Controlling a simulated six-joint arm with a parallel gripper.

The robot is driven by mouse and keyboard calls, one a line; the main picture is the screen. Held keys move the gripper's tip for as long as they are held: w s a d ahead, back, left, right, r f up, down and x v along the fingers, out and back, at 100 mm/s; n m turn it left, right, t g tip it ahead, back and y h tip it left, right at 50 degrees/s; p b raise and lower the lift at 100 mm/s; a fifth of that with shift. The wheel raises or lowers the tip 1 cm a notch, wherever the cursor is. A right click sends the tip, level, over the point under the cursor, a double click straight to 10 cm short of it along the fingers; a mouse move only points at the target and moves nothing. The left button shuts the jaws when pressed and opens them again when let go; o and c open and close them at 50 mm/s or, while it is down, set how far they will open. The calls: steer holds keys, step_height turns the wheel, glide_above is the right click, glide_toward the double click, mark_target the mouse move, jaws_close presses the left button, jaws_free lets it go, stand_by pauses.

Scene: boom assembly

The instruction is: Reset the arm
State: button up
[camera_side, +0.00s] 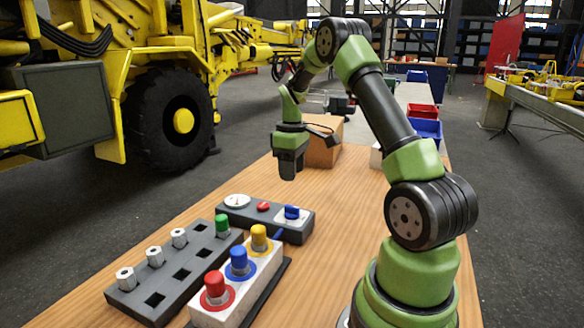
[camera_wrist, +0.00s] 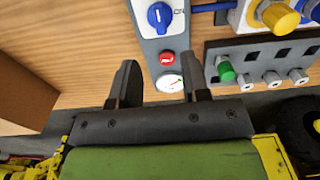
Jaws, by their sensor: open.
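My gripper (camera_side: 289,172) hangs above the far part of the wooden table, beyond the control box, holding nothing. In the wrist view its two dark fingers (camera_wrist: 160,85) stand apart with bare table and the control box's edge behind them. The grey control box (camera_side: 262,217) carries a round gauge, a red button and a blue knob. It also shows in the wrist view (camera_wrist: 173,45), with the word ON beside the blue knob.
A dark rack (camera_side: 172,272) holds several metal nuts and a green cylinder (camera_side: 222,226). A white block (camera_side: 240,282) carries red, blue and yellow cylinders. A cardboard box (camera_side: 323,150) stands just behind my gripper. Red and blue bins (camera_side: 424,130) are farther back. The table's middle right is clear.

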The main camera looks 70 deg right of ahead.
steer(key=shift+r, duration=0.2)
steer(key=s+a+r+m+t, duration=0.1)
steer(key=s+a+r+t, duration=0.2)
steer(key=a+r, duration=0.6)
steer(key=s+a+r+m+t, duration=0.2)
steer(key=a+r, duration=0.4)
steer(key=a, duration=0.6)
steer(key=s+a+m+t+y, duration=0.1)
steer(key=s+a+t+y, duration=0.1)
steer(key=s+a, duration=0.4)
steer(key=shift+s+a, duration=0.15)
steer(key=shift+s, duration=0.95)
steer(key=shift+r, duration=0.1)
